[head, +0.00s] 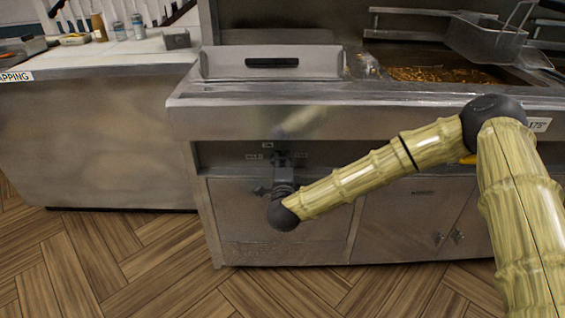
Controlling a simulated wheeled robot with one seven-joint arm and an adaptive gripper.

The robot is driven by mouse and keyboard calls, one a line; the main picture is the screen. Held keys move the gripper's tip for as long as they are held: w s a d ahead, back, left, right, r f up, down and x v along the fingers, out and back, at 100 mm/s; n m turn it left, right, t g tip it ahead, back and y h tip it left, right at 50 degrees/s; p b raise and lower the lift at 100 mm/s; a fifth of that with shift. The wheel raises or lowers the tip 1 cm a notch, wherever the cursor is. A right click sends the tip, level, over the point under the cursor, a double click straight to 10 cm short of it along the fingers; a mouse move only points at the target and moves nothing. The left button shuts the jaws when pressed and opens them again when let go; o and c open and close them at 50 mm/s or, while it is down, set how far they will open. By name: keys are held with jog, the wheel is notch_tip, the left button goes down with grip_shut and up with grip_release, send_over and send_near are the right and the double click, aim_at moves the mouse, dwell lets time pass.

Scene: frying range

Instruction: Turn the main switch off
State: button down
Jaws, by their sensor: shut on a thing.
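My gripper (283,159) is up against the recessed control panel (230,154) under the fryer's front ledge. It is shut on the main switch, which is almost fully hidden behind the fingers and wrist. Small labels (267,145) show above and to both sides of the fingers, too small to read clearly. I cannot tell which way the switch is turned. My arm reaches in from the right, in front of the lower cabinet doors.
The steel fryer has a closed lid (270,62) at left and an open vat of oil (440,74) with a wire basket (490,38) at right. The ledge (350,120) overhangs the panel. A steel counter (100,130) stands at left. The wooden floor (110,250) in front is clear.

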jog(key=shift+f, duration=0.15)
jog(key=c, duration=1.3)
grip_release()
jog(key=s, duration=1.2)
